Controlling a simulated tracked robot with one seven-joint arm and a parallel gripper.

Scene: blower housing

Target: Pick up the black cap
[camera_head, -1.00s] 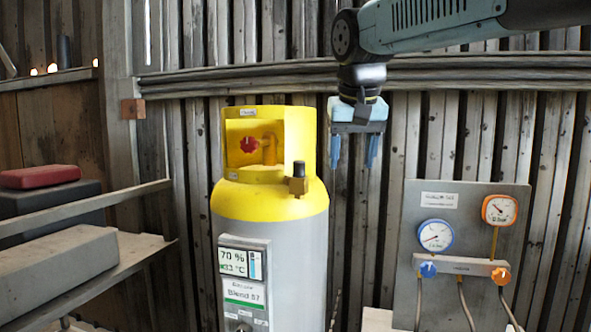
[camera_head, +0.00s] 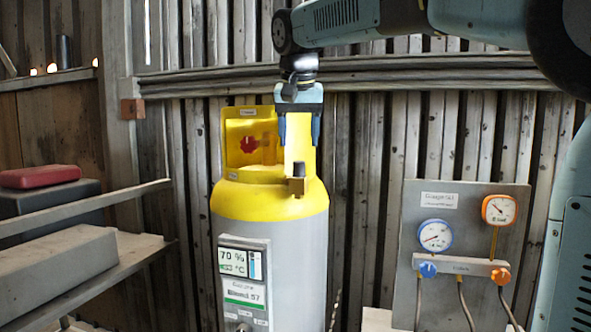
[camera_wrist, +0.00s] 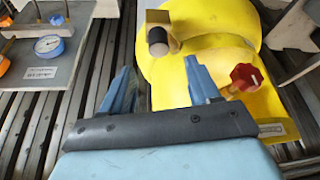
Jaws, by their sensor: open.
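The black cap (camera_head: 298,169) sits on top of a brass fitting (camera_head: 297,186) at the front right of the yellow-topped gas cylinder (camera_head: 268,202). In the wrist view the cap (camera_wrist: 157,36) shows end-on beside the brass block, ahead of the fingers. My gripper (camera_head: 299,147) is open and empty, pointing down above the cylinder's shoulder, a little above the cap in the head view. In the wrist view my gripper (camera_wrist: 162,78) has its blue fingers apart, with the cap beyond their tips and not between them.
A red valve knob (camera_head: 249,144) sits inside the cylinder's yellow collar (camera_head: 240,122), and shows near the right finger in the wrist view (camera_wrist: 246,77). A gauge panel (camera_head: 466,214) stands at the right. Shelves with a grey box (camera_head: 60,262) are at the left.

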